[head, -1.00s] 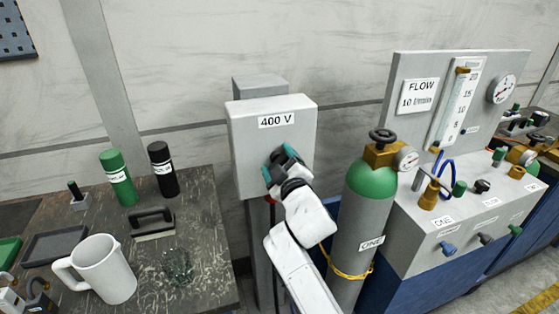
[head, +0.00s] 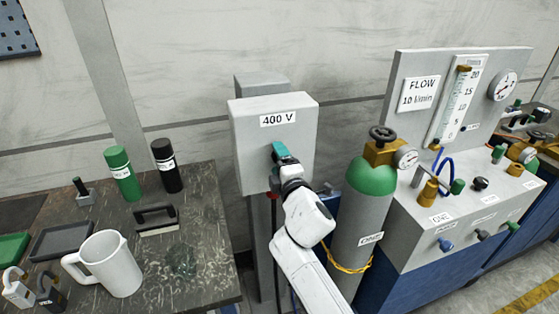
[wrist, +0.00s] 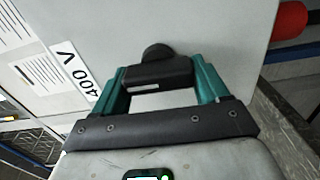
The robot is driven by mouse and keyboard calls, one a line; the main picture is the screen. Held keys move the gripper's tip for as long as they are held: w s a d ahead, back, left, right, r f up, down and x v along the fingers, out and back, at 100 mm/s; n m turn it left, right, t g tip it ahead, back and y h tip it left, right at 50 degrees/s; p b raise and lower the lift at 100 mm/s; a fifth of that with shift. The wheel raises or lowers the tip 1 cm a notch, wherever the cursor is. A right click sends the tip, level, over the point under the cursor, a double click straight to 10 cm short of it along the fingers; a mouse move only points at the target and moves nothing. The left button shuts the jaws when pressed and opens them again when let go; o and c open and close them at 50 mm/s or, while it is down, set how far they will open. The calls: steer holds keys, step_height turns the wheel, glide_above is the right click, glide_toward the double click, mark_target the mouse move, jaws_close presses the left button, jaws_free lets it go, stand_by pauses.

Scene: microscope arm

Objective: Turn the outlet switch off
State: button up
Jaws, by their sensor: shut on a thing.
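The outlet switch is a black handle (wrist: 158,74) with a round hub on the front of a grey box (head: 243,150). The box carries a 400 V label (head: 277,120), which also shows tilted at the left of the wrist view (wrist: 62,78). My gripper (head: 281,152) is at the front of the box, below the label. In the wrist view its teal fingers (wrist: 160,82) stand at both ends of the black handle and are shut on it. In the head view my gripper hides the handle.
A green-topped gas cylinder (head: 372,178) stands close to the right of my arm. A flow panel (head: 400,70) is further right. On the left, a dark table (head: 205,215) holds a white jug (head: 112,265), a green bottle (head: 122,175) and a black bottle (head: 167,168).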

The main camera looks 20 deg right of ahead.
steer(key=shift+a+f, duration=0.1)
stand_by(0.5)
steer(key=o, duration=1)
steer(key=s+p, duration=0.1)
steer(key=s, duration=1)
steer(key=shift+p, duration=0.4)
steer(key=shift+w, duration=0.1)
